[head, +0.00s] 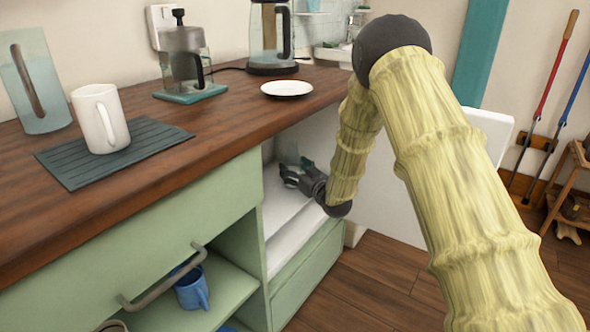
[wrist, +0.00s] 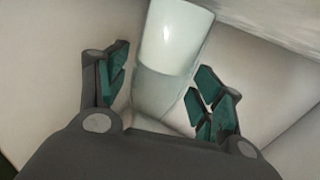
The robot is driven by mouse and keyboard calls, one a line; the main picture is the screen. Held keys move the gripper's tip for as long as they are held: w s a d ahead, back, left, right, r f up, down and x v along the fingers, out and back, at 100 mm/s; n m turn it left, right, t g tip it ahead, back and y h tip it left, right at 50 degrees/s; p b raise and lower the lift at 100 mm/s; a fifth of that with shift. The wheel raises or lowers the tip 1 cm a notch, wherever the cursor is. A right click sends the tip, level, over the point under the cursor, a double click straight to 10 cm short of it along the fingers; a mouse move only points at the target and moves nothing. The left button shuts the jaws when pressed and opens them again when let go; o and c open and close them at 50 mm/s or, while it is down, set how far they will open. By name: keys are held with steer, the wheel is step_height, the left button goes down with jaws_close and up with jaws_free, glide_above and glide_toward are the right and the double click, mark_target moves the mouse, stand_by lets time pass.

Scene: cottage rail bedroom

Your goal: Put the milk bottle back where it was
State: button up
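The milk bottle (wrist: 168,65), a pale, translucent whitish-green vessel, stands out between the fingers in the wrist view. In the head view only a faint pale-green shape, perhaps the bottle, shows behind my gripper (head: 290,175). My gripper is inside the white compartment (head: 283,232) under the counter. In the wrist view my gripper (wrist: 160,95) has its green-padded fingers spread on both sides of the bottle. Small gaps seem to show between the pads and the bottle. The bottle's lower part is hidden by my gripper.
The compartment's white door (head: 395,185) stands open at right, beside my arm. The wooden counter (head: 150,205) above carries a white mug (head: 100,118), a glass pitcher (head: 32,80), a coffee press (head: 185,65) and a white plate (head: 287,88). A blue mug (head: 192,290) sits on the open shelf.

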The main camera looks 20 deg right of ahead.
stand_by(0.3)
steer(key=shift+s+r, duration=0.1)
steer(key=shift+s, duration=0.05)
steer(key=p+v, duration=0.4)
steer(key=v, duration=0.8)
steer(key=s+a+f+m+g+h, duration=0.15)
steer(key=s+f+g, duration=0.35)
steer(key=s+f, duration=0.7)
steer(key=s+a+f+m+g+h, duration=0.1)
steer(key=s+a+f+g+h, duration=0.2)
steer(key=s+f, duration=0.9)
steer(key=s+a+f+g, duration=0.1)
steer(key=s+f+g, duration=0.2)
steer(key=s, duration=0.6)
steer(key=s+a+f+g, duration=0.1)
steer(key=s+f+g, duration=0.2)
steer(key=s, duration=0.6)
steer(key=s+a+f+g, duration=0.1)
steer(key=s+f+g, duration=0.2)
steer(key=s, duration=0.6)
steer(key=shift+s+f+m, duration=0.25)
steer(key=shift+f+m, duration=0.2)
steer(key=shift+f, duration=0.05)
